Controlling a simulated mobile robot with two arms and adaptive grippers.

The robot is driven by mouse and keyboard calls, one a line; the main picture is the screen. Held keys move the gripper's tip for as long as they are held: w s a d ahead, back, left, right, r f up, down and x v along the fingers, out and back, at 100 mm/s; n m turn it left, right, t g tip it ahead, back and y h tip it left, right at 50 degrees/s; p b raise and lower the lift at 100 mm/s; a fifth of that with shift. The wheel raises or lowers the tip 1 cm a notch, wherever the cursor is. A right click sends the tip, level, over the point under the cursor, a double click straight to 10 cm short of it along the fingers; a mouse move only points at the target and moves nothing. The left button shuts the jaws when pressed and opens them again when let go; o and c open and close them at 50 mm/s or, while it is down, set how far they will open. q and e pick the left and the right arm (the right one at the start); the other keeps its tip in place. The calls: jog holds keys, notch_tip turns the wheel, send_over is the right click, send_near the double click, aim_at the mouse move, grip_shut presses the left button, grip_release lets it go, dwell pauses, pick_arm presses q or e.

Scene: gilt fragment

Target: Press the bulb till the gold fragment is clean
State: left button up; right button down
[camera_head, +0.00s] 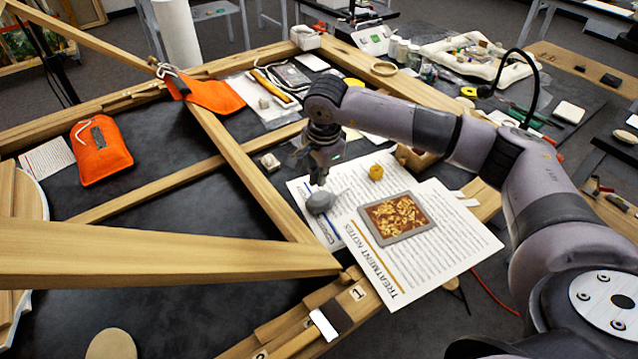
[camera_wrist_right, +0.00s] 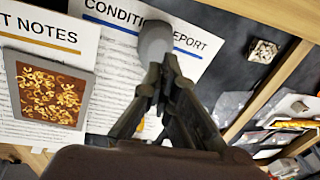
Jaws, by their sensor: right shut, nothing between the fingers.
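The gold fragment (camera_head: 396,217) is a brown panel with gold pattern in a grey frame, lying on printed sheets; it also shows at the left of the right wrist view (camera_wrist_right: 46,92). The grey bulb (camera_head: 320,202) lies on the condition report sheet, left of the fragment; it also shows in the wrist view (camera_wrist_right: 154,42). My right gripper (camera_head: 320,180) is shut and empty, pointing down with its fingertips at the bulb. In the wrist view its tips (camera_wrist_right: 163,70) overlap the bulb's lower edge; I cannot tell whether they touch. My left gripper is not in view.
A small yellow object (camera_head: 376,172) stands behind the fragment. Wooden beams (camera_head: 245,180) cross the dark table to the left, with an orange pouch (camera_head: 101,150) beyond. A pale small block (camera_head: 269,162) lies left of my gripper.

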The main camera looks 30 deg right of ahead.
aim_at(319, 196)
jog(key=f, duration=0.1)
jog(key=f+p, duration=0.1)
jog(key=f, duration=0.1)
jog(key=w+f, duration=0.1)
jog(key=f, duration=0.1)
notch_tip(319, 196, down, 2)
jog(key=shift+f+b, duration=0.1)
jog(key=shift+b, duration=1.15)
jog(key=shift+s, duration=0.15)
jog(key=shift+r, duration=0.2)
